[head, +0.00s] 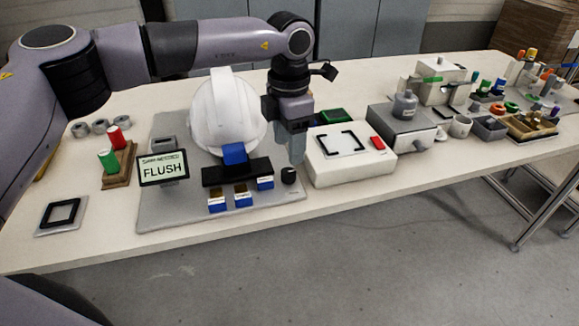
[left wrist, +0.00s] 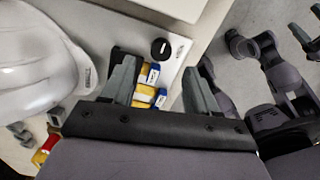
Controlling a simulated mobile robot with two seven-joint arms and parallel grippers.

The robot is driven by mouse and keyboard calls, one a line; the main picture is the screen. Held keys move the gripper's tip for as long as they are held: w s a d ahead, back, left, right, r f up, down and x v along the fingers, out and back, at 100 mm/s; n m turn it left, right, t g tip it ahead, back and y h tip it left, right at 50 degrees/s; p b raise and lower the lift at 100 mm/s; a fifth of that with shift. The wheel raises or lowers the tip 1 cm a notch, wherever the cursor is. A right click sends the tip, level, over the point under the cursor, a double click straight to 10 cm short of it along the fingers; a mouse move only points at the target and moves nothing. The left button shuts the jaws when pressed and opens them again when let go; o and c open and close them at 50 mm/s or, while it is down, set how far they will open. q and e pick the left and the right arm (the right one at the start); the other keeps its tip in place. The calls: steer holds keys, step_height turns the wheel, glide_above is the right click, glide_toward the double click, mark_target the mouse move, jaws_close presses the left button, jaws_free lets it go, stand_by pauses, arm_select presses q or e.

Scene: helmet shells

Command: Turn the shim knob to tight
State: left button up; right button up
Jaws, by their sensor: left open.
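The shim knob, a small black round knob (head: 288,174), sits at the right end of the grey base plate (head: 172,219). In the left wrist view the knob (left wrist: 161,48) shows a pale mark on top, beside small unreadable print. My left gripper (head: 296,155) points down just above and behind the knob in the head view. It is open and empty; the knob appears beyond its fingertips (left wrist: 160,68), apart from them. A white helmet shell (head: 228,112) stands on the plate behind a black block with a blue piece. My right gripper (left wrist: 308,25) shows at the wrist view's right edge, fingers apart.
A sign (head: 163,169) on the plate reads FLUSH. Several blue-and-yellow blocks (head: 242,196) lie left of the knob. A white box (head: 350,166) with a red button stands close to its right. Red and green cylinders (head: 107,160) stand at left. The table front is clear.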

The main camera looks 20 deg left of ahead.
mark_target(289, 171)
arm_select(q)
steer(key=shift+f, duration=3.2)
steer(key=c, duration=1)
steer(key=shift+c, duration=0.2)
